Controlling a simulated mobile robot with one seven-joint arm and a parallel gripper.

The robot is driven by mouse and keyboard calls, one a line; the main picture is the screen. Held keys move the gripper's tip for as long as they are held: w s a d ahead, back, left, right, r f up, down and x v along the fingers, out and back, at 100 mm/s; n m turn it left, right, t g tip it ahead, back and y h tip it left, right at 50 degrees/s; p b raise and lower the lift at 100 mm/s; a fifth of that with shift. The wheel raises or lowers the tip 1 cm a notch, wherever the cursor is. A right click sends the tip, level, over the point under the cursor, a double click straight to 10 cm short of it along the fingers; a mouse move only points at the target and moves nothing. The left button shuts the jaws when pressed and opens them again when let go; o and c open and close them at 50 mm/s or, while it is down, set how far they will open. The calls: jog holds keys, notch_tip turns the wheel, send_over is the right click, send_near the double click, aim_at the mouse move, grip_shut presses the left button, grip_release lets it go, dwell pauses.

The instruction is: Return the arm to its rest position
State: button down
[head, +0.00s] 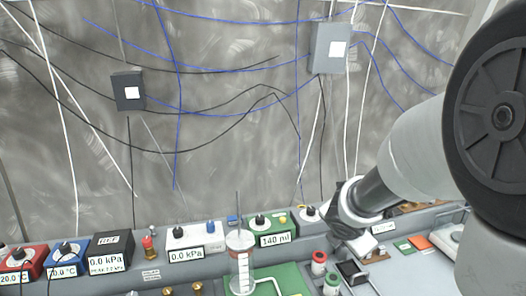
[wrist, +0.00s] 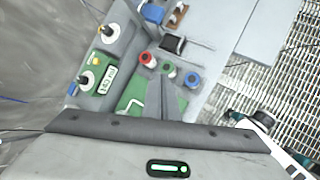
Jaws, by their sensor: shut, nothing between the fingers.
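My gripper (head: 360,243) is at the right of the head view, on the end of my grey and white arm. It points down over the right part of the bench and is shut with nothing in it. It looks apart from the things below it, but its exact height cannot be told.
A green mat (head: 290,280) lies in front. Cables and two boxes hang on the steel wall. A grating floor (wrist: 285,60) shows beside the bench.

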jog(key=s+d+r+m+h, duration=0.1)
jog(key=s+d+r+m, duration=0.1)
jog(key=s+r+m, duration=0.7)
jog(key=s+a+r+m+y, duration=0.1)
jog(key=s+a+m+y, duration=0.1)
jog(key=s+a+m, duration=0.2)
jog(key=s+a+r+m+g+y, duration=0.1)
jog(key=s+a+m, duration=0.3)
jog(key=s+m, duration=0.5)
jog(key=shift+s+a+r+m+y, duration=0.15)
jog(key=shift+s+a+m+y, duration=0.2)
jog(key=shift+m, duration=0.65)
